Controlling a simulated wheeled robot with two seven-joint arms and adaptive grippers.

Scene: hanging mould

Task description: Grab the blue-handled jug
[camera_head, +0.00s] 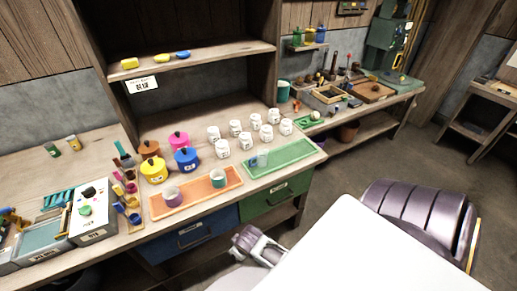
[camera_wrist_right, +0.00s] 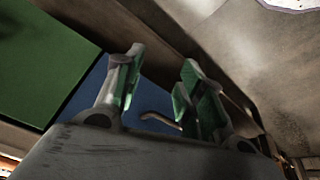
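A small clear jug with a blue handle (camera_head: 259,160) stands on the green tray (camera_head: 296,156) on the workbench. Its handle is on the left side, and its clear body is hard to make out. My right gripper (camera_head: 262,247) is low in front of the bench drawers, below and apart from the jug. In the right wrist view my right gripper (camera_wrist_right: 163,65) is open with nothing between its fingers. That view shows drawer fronts and no jug. My left gripper is not in view.
Several white jars (camera_head: 247,140) stand close behind the jug. Colourful lidded pots (camera_head: 186,158) stand further left. Blue (camera_head: 180,241) and green (camera_head: 285,197) drawers are under the bench edge.

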